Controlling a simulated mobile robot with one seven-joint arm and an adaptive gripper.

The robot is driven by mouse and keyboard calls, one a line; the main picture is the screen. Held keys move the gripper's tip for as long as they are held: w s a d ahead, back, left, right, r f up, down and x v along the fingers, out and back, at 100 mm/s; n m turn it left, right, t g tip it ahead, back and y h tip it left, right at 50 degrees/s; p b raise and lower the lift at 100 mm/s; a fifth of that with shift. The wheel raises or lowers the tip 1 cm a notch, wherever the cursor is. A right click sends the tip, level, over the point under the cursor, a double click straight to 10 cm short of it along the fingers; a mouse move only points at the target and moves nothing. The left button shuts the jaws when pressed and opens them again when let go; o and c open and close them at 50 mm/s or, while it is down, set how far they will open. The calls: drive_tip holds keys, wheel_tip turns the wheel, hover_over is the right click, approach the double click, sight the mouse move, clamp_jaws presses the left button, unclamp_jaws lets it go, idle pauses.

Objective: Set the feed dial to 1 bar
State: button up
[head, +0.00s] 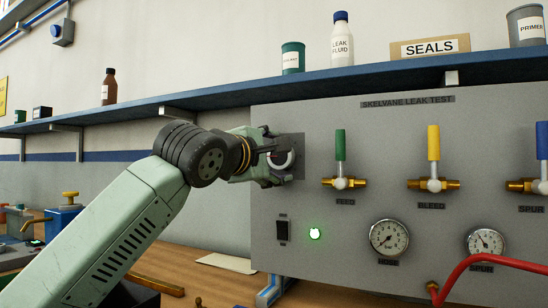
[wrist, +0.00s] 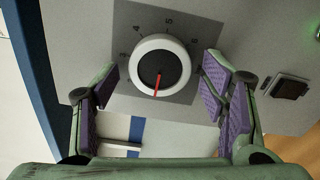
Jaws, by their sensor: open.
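The feed dial (wrist: 160,65) is a round knob with a white ring, a dark centre and a red pointer, on a dark square scale plate on the grey panel. In the wrist view the pointer points down, slightly left. In the head view my gripper (head: 272,158) is at the panel's left end and partly hides the dial (head: 283,159).
A rocker switch (head: 283,230) and a lit green lamp (head: 315,233) are below the dial. Valves with green (head: 340,146) and yellow (head: 433,143) handles and gauges (head: 389,237) lie to the right. A blue shelf (head: 300,87) with bottles and tins runs above the panel.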

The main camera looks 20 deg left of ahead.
drive_tip(key=s+a, duration=0.2)
drive_tip(key=s, duration=0.9)
drive_tip(key=shift+s+a, duration=0.15)
drive_tip(key=shift+s, duration=0.25)
